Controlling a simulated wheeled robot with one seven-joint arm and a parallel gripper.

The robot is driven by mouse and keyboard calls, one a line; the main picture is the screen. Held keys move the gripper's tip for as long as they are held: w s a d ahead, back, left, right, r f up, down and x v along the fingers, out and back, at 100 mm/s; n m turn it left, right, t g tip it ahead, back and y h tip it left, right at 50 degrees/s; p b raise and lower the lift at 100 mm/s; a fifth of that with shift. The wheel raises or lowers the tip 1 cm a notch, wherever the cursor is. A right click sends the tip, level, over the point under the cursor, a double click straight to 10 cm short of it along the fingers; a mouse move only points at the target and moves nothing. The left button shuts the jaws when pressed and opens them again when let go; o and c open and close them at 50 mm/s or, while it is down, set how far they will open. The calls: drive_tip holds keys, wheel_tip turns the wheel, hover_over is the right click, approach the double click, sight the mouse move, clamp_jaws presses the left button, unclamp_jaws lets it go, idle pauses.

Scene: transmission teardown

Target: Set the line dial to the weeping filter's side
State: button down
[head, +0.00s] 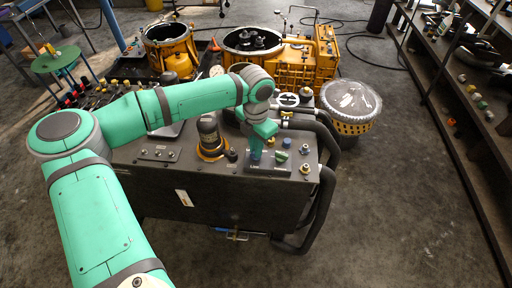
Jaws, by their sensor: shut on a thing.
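My gripper (257,146) points down over a small dark plate on the top of the grey unit (230,206). It is shut on what looks like the line dial, a small blue piece (255,156) mostly hidden by the fingers. Which way the dial points cannot be seen. A dark filter canister (208,130) with an orange-yellow ring at its foot stands upright to the left of my gripper. No other canister is clear, as my arm covers part of the unit. Whether any filter weeps is too small to tell.
A green knob (281,156) sits close to the right of my gripper, with a brass fitting (305,168) beyond it. Thick black hoses (327,170) bend down the unit's right side. A round basket (350,105) and yellow housings (305,65) stand behind. The front floor is clear.

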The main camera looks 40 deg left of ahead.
drive_tip(key=shift+m, duration=0.5)
drive_tip(key=c, duration=1.8)
unclamp_jaws()
wheel_tip(320, 180, up, 11)
drive_tip(key=shift+f, duration=0.1)
